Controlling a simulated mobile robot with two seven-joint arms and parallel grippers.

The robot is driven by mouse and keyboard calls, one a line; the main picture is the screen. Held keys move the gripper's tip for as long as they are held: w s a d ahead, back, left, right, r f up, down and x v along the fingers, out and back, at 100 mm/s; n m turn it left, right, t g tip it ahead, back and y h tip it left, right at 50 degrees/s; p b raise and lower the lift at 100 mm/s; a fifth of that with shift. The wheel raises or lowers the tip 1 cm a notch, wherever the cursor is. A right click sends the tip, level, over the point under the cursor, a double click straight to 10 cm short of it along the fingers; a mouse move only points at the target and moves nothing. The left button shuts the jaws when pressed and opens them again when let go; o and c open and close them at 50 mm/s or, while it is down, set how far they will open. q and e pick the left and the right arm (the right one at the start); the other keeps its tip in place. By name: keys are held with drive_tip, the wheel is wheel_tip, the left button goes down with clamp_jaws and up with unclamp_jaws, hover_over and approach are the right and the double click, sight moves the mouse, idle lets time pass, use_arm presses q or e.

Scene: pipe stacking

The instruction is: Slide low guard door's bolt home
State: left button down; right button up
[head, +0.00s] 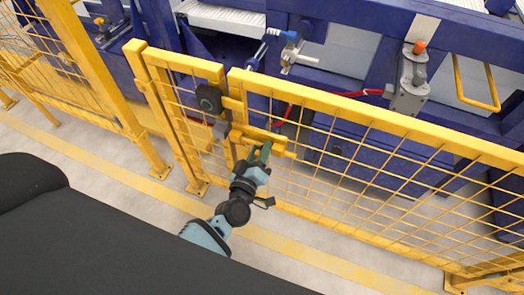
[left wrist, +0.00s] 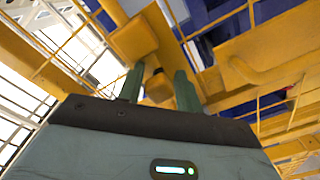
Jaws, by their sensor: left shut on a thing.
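The low guard door (head: 370,118) is a yellow mesh panel that stands next to a narrower yellow mesh panel (head: 182,62), with a narrow gap between their posts. The door's yellow bolt (head: 262,134) lies along a plate near that gap. I cannot tell how far it reaches across. My left gripper (head: 262,153) is at the bolt, on the near side of the door. In the left wrist view its two green fingers (left wrist: 158,92) are shut on the bolt's yellow knob (left wrist: 160,86). The fingers partly hide the knob. My right gripper is out of view.
A black box (head: 209,98) is fixed on the narrow panel beside the gap. Blue machinery with a grey device (head: 409,82) and a red cable (head: 364,93) stands behind the fence. The floor in front is clear, with a yellow line (head: 335,269).

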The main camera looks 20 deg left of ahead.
sight(244, 140)
use_arm(q)
drive_tip(key=a, duration=0.5)
drive_tip(key=shift+w+r, duration=0.15)
drive_tip(key=shift+a, duration=0.25)
drive_tip(key=c, duration=1.2)
unclamp_jaws()
drive_tip(key=shift+o, duration=0.2)
drive_tip(key=shift+s, duration=0.25)
drive_tip(key=s, duration=0.7)
drive_tip(key=shift+s, duration=0.15)
